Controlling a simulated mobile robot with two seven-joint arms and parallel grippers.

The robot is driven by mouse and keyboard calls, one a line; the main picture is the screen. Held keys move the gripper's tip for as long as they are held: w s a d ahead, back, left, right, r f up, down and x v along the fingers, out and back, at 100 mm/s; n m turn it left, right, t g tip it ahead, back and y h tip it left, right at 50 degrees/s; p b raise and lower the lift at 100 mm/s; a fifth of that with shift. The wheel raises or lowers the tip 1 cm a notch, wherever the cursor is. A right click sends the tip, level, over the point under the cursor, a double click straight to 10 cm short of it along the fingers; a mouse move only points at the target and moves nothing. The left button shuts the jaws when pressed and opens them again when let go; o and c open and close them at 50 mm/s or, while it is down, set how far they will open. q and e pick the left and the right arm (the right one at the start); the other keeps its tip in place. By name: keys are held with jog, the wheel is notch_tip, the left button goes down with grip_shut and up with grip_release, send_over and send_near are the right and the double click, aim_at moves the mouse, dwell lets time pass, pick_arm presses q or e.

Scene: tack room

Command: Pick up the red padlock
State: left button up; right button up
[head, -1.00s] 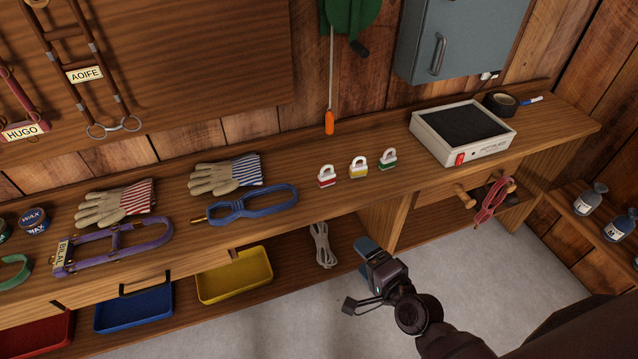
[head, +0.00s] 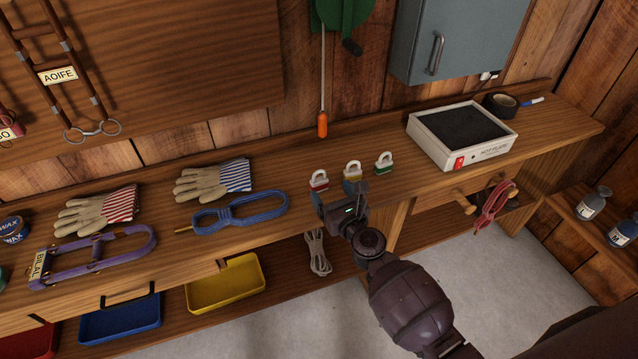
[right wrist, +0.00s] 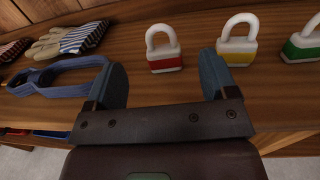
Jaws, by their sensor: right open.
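The red padlock (head: 319,181) stands on the wooden bench, white with a red band and a white shackle. In the right wrist view the red padlock (right wrist: 164,50) is upright, beyond and between my open fingers, touching neither. My right gripper (head: 340,196) is open and empty at the bench's front edge, just in front of the padlocks; its two blue-grey fingers show in the right wrist view (right wrist: 166,80). A yellow padlock (head: 352,171) stands right of the red one, partly hidden by my gripper in the head view. A green padlock (head: 384,163) stands farther right. My left gripper is not in view.
A blue looped strap (head: 240,213) and work gloves (head: 214,182) lie left of the padlocks. A hotplate box (head: 463,137) stands to the right. Bare bench lies behind the padlocks.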

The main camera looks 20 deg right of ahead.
aim_at(321, 182)
jog(key=shift+w+a+f+b, duration=0.15)
jog(key=shift+w+b, duration=0.05)
jog(key=shift+w, duration=1.15)
jog(key=shift+w+a+f+b, duration=0.15)
jog(key=shift+w+b, duration=0.05)
jog(key=shift+w, duration=1.15)
jog(key=shift+w+r, duration=0.1)
jog(key=shift+w, duration=0.45)
jog(key=c, duration=1.1)
jog(key=shift+r, duration=0.1)
